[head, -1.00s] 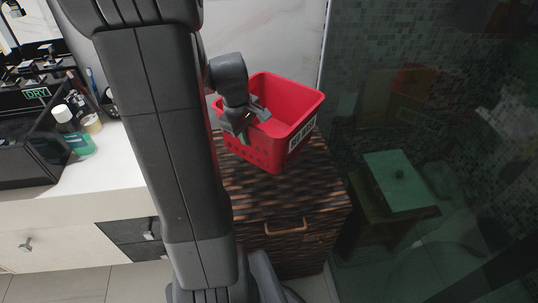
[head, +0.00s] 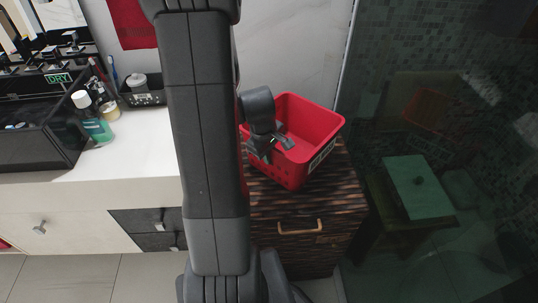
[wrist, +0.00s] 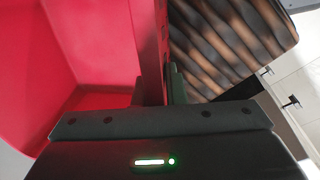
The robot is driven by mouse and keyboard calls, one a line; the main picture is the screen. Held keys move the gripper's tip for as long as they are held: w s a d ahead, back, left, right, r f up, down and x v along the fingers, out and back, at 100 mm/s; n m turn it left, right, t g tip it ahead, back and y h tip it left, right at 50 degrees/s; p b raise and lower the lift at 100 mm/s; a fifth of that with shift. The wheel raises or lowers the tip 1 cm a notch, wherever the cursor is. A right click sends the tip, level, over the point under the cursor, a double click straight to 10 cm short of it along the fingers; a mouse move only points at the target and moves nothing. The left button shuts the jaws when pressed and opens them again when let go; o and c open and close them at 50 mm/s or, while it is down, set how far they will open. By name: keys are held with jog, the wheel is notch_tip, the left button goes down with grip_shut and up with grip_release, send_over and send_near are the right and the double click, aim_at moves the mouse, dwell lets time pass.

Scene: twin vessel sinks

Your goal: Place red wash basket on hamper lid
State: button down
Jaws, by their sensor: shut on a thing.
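The red wash basket (head: 318,126) is an open-topped plastic basket with a label on its right side. It is over the brown woven hamper (head: 306,205), at the back of its lid. Whether its base touches the lid cannot be told. My gripper (head: 272,148) is at the basket's near-left rim. In the wrist view my gripper (wrist: 155,92) is shut on the basket wall (wrist: 152,40), with one finger on each side. The basket's inside (wrist: 70,60) looks empty there. The dark striped hamper top (wrist: 225,45) shows beyond the wall.
A white counter (head: 130,145) with a green bottle (head: 95,125), a cup and a black tray is at the left. A dark glass panel (head: 440,90) stands right of the hamper, with a green-topped box (head: 418,185) seen through it. My arm hides the middle.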

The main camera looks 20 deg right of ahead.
jog(key=shift+f, duration=0.25)
jog(key=c, duration=1.5)
grip_release()
jog(key=shift+r, duration=0.1)
jog(key=r, duration=0.4)
jog(key=a+r+p, duration=0.1)
jog(key=r, duration=0.3)
jog(key=s+a+r+p, duration=0.1)
jog(key=r, duration=0.3)
jog(key=shift+s, duration=0.1)
